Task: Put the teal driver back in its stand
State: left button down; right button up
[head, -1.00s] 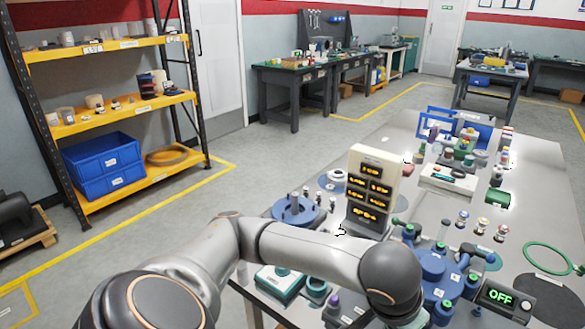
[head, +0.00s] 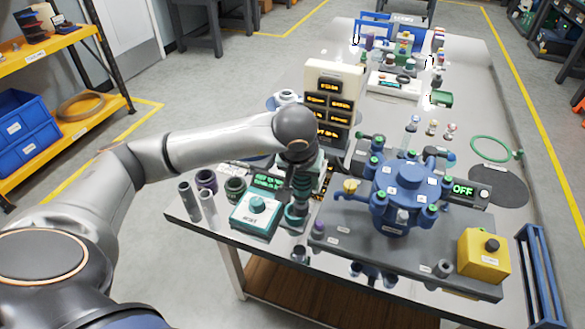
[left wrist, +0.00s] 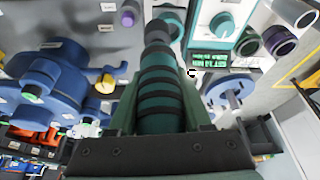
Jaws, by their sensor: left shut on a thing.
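The teal driver (left wrist: 170,92), with dark bands around its handle and a dark grey end, is between the fingers of my left gripper (left wrist: 168,115). The gripper is shut on it. In the head view the driver (head: 302,184) is held roughly upright below my left wrist, partly hidden by it. A teal ring-shaped stand (head: 296,215) is directly under it near the table's front edge; it also shows in the left wrist view (left wrist: 176,20), by the driver's far end. I cannot tell whether the driver's end is in the ring. My right gripper is not in view.
A teal box with a knob (head: 256,214) stands just left of the stand. Grey and dark cups (head: 206,181) are further left. A blue multi-post fixture (head: 400,192) on a grey plate is to the right, and a display tower (head: 329,105) is behind.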

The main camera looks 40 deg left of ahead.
pick_arm(q)
jog(key=w+a+f+n+b, duration=0.1)
jog(key=w+a+f+b, duration=0.1)
jog(key=f, duration=0.3)
jog(key=shift+w+a+n+y+b, duration=0.3)
jog(key=shift+a+b, duration=0.1)
jog(key=shift+a, duration=0.25)
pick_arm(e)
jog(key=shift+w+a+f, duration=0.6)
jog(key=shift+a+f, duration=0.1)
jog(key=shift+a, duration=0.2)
pick_arm(q)
jog(key=shift+f, duration=0.1)
jog(key=shift+f+b, duration=0.6)
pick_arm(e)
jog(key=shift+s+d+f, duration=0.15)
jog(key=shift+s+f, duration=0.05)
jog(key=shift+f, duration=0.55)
pick_arm(q)
jog(key=shift+f+b, duration=0.75)
jog(key=shift+b, duration=0.15)
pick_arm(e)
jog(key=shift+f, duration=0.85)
